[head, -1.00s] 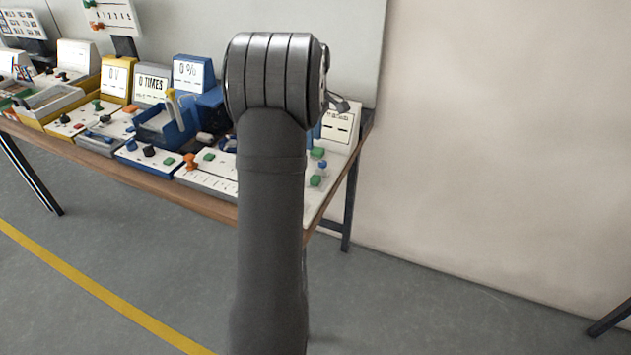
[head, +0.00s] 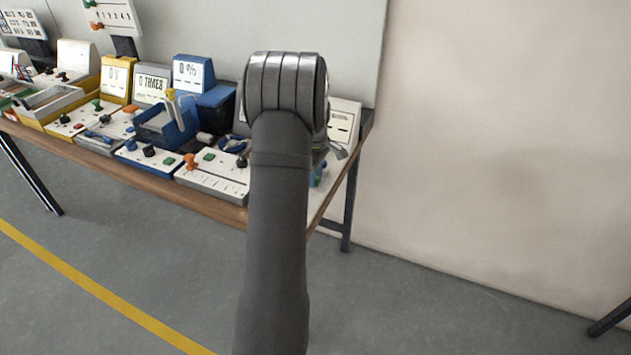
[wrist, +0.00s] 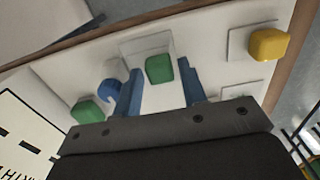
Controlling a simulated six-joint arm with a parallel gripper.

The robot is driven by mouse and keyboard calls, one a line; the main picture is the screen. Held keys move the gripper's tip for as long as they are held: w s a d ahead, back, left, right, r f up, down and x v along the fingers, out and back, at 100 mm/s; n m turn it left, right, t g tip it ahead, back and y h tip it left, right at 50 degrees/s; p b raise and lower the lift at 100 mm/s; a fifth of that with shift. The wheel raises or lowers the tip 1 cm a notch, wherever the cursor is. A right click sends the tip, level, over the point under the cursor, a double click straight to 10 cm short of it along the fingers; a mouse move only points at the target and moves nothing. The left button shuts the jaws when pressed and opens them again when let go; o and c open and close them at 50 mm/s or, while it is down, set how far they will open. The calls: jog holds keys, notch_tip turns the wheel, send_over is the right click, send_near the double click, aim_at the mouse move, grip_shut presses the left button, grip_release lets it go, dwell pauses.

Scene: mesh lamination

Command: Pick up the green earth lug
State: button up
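In the wrist view a green block (wrist: 159,68) lies on a white panel, in line with the gap between the fingertips of my gripper (wrist: 160,70). The two blue fingers are apart, one on each side of it, with gaps visible; I cannot tell how far above the panel they are. A second green block (wrist: 88,110) lies to the left, beside a blue hooked piece (wrist: 109,89). No label shows which green block is the earth lug. In the head view my arm hides most of this area.
A yellow block (wrist: 268,43) sits on a square pad at the right of the panel. An upright display with dark lettering (wrist: 22,128) stands at lower left in the wrist view. In the head view the bench (head: 150,182) holds several panels and bins left of my arm.

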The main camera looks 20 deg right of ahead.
jog(key=c, duration=0.8)
jog(key=shift+o, duration=0.2)
